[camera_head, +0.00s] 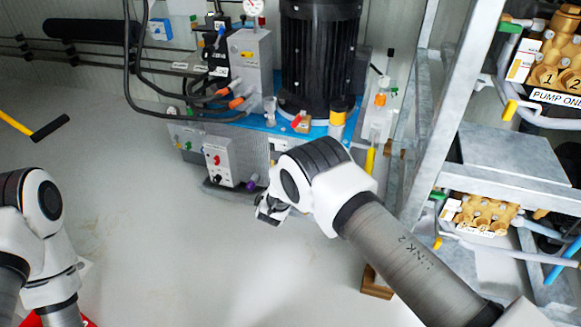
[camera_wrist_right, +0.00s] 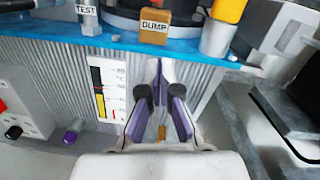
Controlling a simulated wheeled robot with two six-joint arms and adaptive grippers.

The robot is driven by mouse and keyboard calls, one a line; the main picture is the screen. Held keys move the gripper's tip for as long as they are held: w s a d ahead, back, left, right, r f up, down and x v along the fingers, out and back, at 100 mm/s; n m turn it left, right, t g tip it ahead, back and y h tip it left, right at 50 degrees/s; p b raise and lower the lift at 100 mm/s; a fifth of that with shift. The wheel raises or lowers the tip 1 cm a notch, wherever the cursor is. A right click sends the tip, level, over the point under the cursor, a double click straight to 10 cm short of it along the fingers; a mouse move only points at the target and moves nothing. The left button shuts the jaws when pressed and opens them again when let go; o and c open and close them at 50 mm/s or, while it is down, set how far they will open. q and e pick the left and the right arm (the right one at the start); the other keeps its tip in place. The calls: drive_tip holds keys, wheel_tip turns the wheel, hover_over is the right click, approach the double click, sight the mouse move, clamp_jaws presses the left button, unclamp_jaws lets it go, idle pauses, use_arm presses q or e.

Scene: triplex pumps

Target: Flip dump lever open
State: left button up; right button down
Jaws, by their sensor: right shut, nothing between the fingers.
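A tan block labelled DUMP (camera_wrist_right: 155,25) stands on the blue top of the pump unit, at the top of the right wrist view. In the head view the block (camera_head: 303,126) has a small red lever-like part (camera_head: 296,120) beside it. I cannot make out the lever's position. My right gripper (camera_head: 268,211) is shut and empty, in front of the unit and below the blue top. In the right wrist view its purple fingers (camera_wrist_right: 159,98) are below the DUMP block, apart from it in the picture. My left gripper is not in view.
A grey control box (camera_head: 220,164) with knobs is on the unit's front. A black motor (camera_head: 318,55) rises behind the block, and a yellow-topped cylinder (camera_head: 338,117) stands to its right. A metal pump frame (camera_head: 495,170) fills the right side. The floor at left centre is clear.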

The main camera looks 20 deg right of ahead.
sight(298, 119)
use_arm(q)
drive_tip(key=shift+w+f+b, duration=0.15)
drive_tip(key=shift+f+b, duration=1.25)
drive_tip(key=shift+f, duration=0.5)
use_arm(e)
drive_tip(key=w+d+r, duration=0.1)
drive_tip(key=w+r, duration=0.3)
drive_tip(key=shift+d, duration=0.35)
drive_tip(key=shift+w, duration=0.1)
